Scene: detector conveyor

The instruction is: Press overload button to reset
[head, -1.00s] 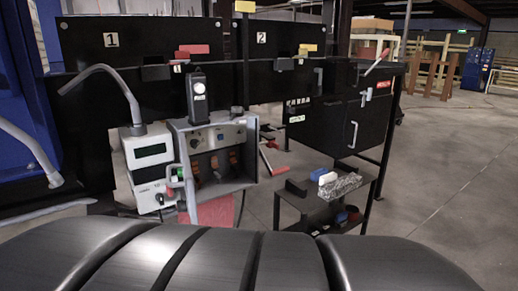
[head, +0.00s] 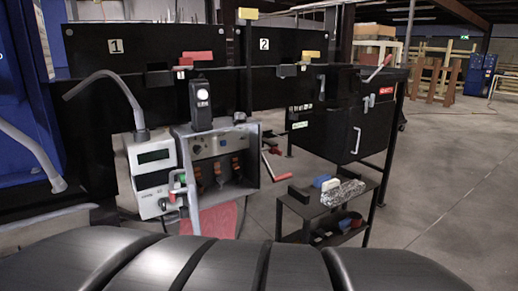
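An open grey control box (head: 240,181) stands left of centre in the head view, with a row of small knobs and buttons (head: 222,142) along its upper panel and several orange-brown parts inside. I cannot tell which of these is the overload button, as no label is readable. A white device with a display (head: 153,158) is fixed to its left. A black unit with a light top (head: 201,105) stands above the box. My gripper is not in view.
Black panels numbered 1 (head: 116,46) and 2 (head: 264,45) stand behind. A black cabinet (head: 335,130) and a low black cart (head: 310,211) with loose items are to the right. Open concrete floor (head: 450,190) lies at the far right.

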